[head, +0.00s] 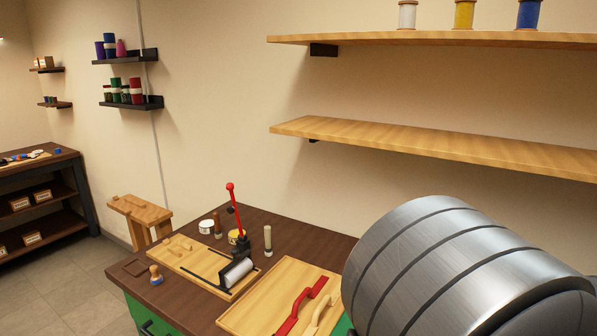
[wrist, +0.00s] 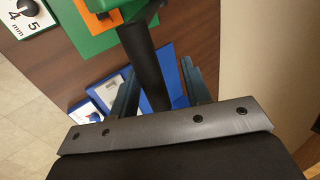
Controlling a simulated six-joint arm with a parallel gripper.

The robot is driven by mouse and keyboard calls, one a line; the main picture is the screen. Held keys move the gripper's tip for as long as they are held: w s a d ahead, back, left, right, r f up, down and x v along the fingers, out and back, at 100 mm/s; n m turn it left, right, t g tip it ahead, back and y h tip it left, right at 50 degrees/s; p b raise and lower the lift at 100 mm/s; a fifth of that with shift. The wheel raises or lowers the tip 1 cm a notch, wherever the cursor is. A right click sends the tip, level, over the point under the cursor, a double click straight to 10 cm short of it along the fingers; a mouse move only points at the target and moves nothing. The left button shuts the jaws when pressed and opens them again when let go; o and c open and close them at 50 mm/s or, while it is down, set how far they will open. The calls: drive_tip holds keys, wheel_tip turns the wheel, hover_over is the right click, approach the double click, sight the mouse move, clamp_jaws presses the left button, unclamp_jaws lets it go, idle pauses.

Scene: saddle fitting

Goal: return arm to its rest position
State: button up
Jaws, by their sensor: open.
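My gripper (wrist: 158,68) shows in the wrist view as two blue-grey fingers standing apart beyond a grey plate with screws. A dark post (wrist: 146,62) appears between the fingers; I cannot tell whether it touches them. Nothing is visibly held. In the head view my gripper is not seen. A large grey banded metal body, which looks like part of my own arm, fills the lower right and hides that part of the bench.
The dark wooden bench (head: 281,226) carries a red-handled lever press (head: 232,205) and a wooden tray (head: 250,303) with red and cream pieces. Wooden shelves (head: 430,143) project above. The wrist view shows a green block (wrist: 88,32), a blue-edged tray (wrist: 168,62) and a numbered white card (wrist: 30,18).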

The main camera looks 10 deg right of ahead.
drive_tip(key=shift+v, duration=1.4)
drive_tip(key=shift+r, duration=0.1)
